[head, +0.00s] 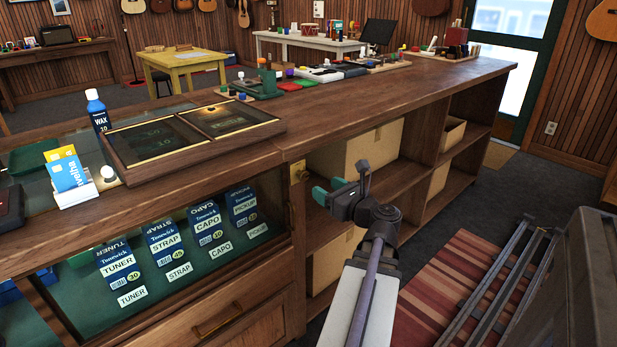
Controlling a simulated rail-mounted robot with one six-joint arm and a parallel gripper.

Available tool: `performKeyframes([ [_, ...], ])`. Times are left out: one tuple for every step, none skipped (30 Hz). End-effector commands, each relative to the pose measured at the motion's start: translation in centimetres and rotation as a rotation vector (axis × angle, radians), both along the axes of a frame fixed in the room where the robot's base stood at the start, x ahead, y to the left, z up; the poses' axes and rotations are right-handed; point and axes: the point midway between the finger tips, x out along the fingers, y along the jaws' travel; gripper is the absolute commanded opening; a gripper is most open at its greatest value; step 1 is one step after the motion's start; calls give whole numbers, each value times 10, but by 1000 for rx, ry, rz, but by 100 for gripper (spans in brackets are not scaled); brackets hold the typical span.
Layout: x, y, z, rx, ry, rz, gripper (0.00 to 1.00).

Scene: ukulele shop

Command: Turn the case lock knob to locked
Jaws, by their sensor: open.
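A small brass lock plate with what looks like the case lock knob (298,171) is on the post at the right end of the glass display case (170,245). It is too small to tell which way the knob points. My gripper (328,190) is just right of the lock and slightly lower in the picture, with its two green-tipped fingers apart and pointing left towards it. The gripper is open with nothing visible between the fingers. I see a gap between the fingertips and the lock in the picture; the true distance is unclear.
The wooden counter top (370,105) runs above the lock. Open shelves with cardboard boxes (355,146) lie behind my gripper. A blue wax bottle (97,111) and a card holder (75,195) stand on the counter at left. A striped rug (450,285) lies on the floor at right.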

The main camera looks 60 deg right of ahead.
Motion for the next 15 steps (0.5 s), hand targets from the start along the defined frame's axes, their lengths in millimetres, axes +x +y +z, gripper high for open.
performKeyframes([
  [12,-3,0,-1,0,4,60],
  [19,-5,0,-1,0,5,60],
  [29,-8,0,-1,0,5,60],
  [36,-9,0,-1,0,5,60],
  [43,-11,0,-1,1,5,60],
  [53,-13,0,-2,1,5,60],
  [59,-15,0,-2,1,4,60],
  [65,-16,0,-2,1,4,60],
  [71,-17,0,-2,1,4,60],
  [75,-18,0,-2,1,3,60],
  [78,-19,0,-2,1,2,60],
  [82,-19,0,-2,1,2,60],
  [84,-19,0,-2,1,2,60],
  [85,-19,0,-2,1,2,60],
  [86,-20,0,-3,2,2,60],
])
